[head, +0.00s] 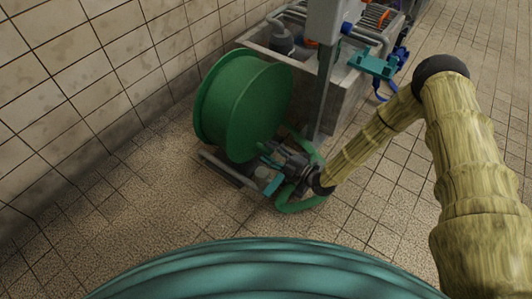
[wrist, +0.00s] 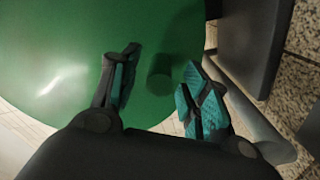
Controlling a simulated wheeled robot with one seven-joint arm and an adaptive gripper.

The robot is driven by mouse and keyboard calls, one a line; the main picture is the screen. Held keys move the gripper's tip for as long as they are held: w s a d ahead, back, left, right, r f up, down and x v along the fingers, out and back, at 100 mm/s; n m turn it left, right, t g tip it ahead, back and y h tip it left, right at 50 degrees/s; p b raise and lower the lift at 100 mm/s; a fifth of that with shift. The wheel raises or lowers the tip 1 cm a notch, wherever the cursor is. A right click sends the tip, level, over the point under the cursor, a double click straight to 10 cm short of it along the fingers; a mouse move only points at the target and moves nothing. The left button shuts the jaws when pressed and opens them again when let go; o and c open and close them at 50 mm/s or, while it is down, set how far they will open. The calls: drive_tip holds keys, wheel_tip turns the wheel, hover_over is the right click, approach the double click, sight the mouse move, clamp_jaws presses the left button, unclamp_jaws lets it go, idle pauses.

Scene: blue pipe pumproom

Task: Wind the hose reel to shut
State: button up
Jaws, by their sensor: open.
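The green hose reel (head: 235,105) stands on the floor by the left wall in the head view. Its smooth green side face (wrist: 70,50) fills much of the wrist view. A short dark green knob, the reel's handle (wrist: 160,84), sticks out from that face. My gripper (head: 268,168) is low at the reel's right side. In the wrist view my gripper (wrist: 158,68) is open, with the knob between its two teal-padded fingers. I cannot tell whether either finger touches it. In the head view the gripper hides the knob.
A green hose (head: 302,204) loops on the floor around my gripper. A grey post (head: 324,95) stands just right of the reel, before a concrete trough (head: 345,95) with pipes and a pump. A tiled wall (head: 80,70) is on the left. Floor left of the reel is clear.

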drive_tip(key=shift+b+x, duration=0.3)
drive_tip(key=shift+x, duration=0.8)
drive_tip(key=shift+c, duration=0.3)
clamp_jaws()
